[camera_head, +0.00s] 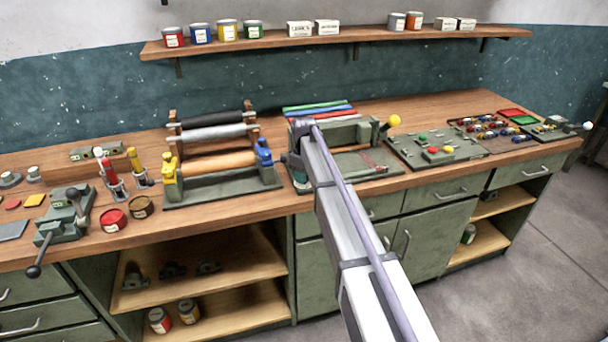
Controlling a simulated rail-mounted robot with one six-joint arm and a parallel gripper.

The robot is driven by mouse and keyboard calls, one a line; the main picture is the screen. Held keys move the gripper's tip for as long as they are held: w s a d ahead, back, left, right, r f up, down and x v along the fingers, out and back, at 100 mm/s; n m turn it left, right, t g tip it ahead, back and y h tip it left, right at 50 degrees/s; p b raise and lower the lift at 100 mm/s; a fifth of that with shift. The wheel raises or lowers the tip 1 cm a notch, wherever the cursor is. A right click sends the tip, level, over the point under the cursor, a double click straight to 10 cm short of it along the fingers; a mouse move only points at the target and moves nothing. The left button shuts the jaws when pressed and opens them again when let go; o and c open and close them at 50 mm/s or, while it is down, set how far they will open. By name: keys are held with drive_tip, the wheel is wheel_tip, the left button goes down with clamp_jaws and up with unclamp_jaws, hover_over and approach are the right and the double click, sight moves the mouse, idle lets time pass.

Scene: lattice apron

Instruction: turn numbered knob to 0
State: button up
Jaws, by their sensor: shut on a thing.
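My arm reaches from the bottom right up to the bench, and my gripper (299,168) points down at the left end of a green machine (352,133). The gripper is small and partly hidden by my own arm. It is shut on the numbered knob at that end of the machine. The knob is hidden by the gripper and arm, so its numbers and setting cannot be read. The machine has a yellow ball-ended handle (394,121) on its right, and red, blue and green rods (318,108) lie behind it.
A roller stand (222,195) is close on the left of my gripper. Further left are red and brown tins (113,220) and a lever press (66,222). A green panel with buttons (437,146) lies to the right. A shelf (340,37) with tins runs above the wooden bench (480,106).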

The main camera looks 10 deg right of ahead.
drive_tip(key=o, duration=0.9)
wheel_tip(320, 180, up, 11)
drive_tip(key=p, duration=1)
drive_tip(key=shift+f+p, duration=0.1)
drive_tip(key=shift+p, duration=0.3)
drive_tip(key=s+m, duration=0.3)
drive_tip(key=s, duration=0.9)
drive_tip(key=s+f+m+b, duration=0.1)
drive_tip(key=s+m, duration=0.2)
drive_tip(key=s, duration=0.9)
drive_tip(key=s+m, duration=0.3)
drive_tip(key=s, duration=1)
drive_tip(key=shift+f+b, duration=0.4)
